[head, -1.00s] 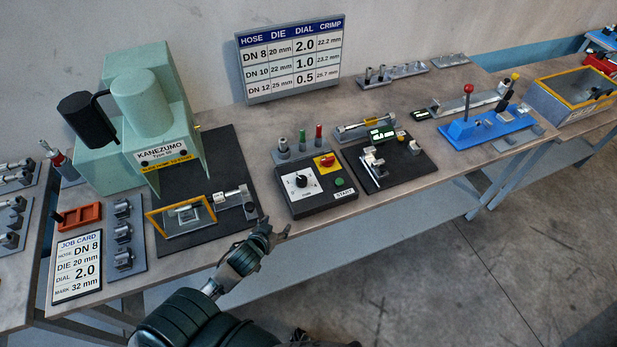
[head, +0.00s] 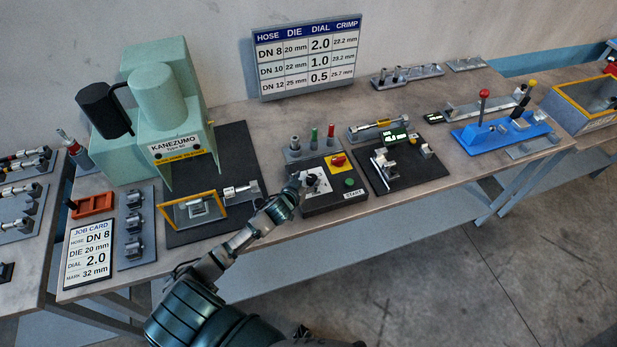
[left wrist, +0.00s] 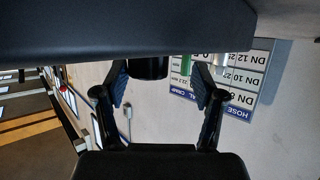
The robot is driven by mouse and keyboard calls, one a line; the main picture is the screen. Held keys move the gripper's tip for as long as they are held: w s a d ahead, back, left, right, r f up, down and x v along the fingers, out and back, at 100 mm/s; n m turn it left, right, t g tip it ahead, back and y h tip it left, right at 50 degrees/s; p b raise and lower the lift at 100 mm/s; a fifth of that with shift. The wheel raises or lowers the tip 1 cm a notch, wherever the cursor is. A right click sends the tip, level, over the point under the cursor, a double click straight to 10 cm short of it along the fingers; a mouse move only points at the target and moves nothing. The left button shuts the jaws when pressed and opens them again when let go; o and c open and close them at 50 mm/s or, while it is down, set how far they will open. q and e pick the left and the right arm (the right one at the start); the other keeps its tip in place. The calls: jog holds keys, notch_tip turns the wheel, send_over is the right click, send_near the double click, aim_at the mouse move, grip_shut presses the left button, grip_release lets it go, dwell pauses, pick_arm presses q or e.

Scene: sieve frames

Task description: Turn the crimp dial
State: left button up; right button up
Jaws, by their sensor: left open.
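The crimp dial (head: 321,183) has a white face on the black control box (head: 335,202) at the middle of the bench. My left gripper (head: 301,183) is at the left side of the dial, low over the box, and hides part of its face. In the left wrist view my left gripper (left wrist: 160,82) is open, its two fingers apart. A dark round part (left wrist: 148,67) shows between and beyond the fingers; I cannot tell whether they touch it. My right gripper is not in view.
The box also carries a green button (head: 349,182) and a red switch on yellow (head: 338,160). Pegs (head: 313,139) stand behind it. The press (head: 170,110) is to the left, a job card (head: 88,254) at far left, and a gauge mat (head: 405,172) to the right.

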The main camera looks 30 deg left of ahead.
pick_arm(q)
jog(key=shift+w+d+f, duration=0.15)
jog(key=shift+w+d, duration=0.05)
jog(key=shift+w, duration=0.25)
jog(key=shift+w+d+f, duration=0.15)
jog(key=shift+w, duration=0.3)
jog(key=shift+w+d+r, duration=0.1)
jog(key=shift+w+d, duration=0.05)
jog(key=shift+d, duration=0.5)
jog(key=shift+a, duration=0.4)
jog(key=c, duration=0.7)
jog(key=shift+a, duration=0.2)
jog(key=c, duration=0.4)
jog(key=shift+c, duration=0.2)
jog(key=shift+d+f, duration=0.15)
jog(key=shift+f, duration=0.05)
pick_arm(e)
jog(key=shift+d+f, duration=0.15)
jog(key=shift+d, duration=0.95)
pick_arm(q)
jog(key=shift+f, duration=0.1)
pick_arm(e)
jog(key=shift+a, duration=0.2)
